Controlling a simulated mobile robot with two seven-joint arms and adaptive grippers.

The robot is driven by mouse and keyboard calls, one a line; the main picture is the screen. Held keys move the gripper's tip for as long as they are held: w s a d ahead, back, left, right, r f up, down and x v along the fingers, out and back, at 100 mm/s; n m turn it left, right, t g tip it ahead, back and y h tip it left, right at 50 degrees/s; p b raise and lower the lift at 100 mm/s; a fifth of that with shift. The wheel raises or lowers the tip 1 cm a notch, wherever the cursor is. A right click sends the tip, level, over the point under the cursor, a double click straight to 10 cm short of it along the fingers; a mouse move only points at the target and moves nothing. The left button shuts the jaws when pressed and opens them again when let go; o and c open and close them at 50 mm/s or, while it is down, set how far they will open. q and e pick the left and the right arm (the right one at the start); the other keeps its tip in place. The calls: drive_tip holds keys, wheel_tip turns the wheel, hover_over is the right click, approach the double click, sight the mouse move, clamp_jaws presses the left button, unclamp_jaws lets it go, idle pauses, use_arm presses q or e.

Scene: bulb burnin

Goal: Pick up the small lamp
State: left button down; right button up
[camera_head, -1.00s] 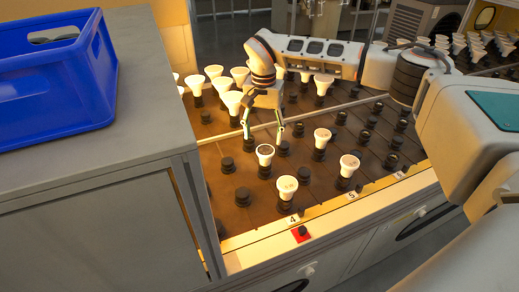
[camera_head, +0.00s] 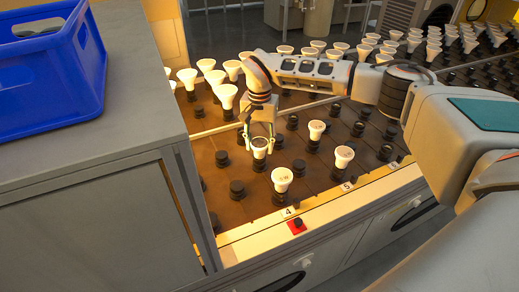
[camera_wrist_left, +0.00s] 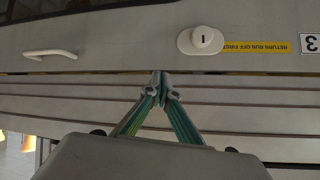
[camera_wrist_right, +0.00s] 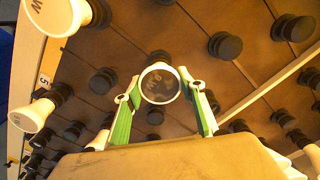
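A small lamp (camera_head: 260,143) with a white rim and dark face stands upright in a black socket in the front part of the rack. In the right wrist view its round lettered face (camera_wrist_right: 160,84) lies between my fingers. My right gripper (camera_head: 260,149) is open, pointing down, with a fingertip on each side of the lamp. I cannot tell whether either finger touches it. My left gripper (camera_wrist_left: 160,83) is shut and empty in the left wrist view, in front of grey panels. It does not show in the head view.
Larger white lamps stand nearby, one in front (camera_head: 282,178) and others to the right (camera_head: 316,129) (camera_head: 344,156). Several more fill the back rows. Empty black sockets (camera_head: 237,189) lie between. A blue crate (camera_head: 75,75) stands on the grey cabinet at left. A red button base (camera_head: 297,227) is at the front edge.

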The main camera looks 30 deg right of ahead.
drive_tip(key=shift+c, duration=1.3)
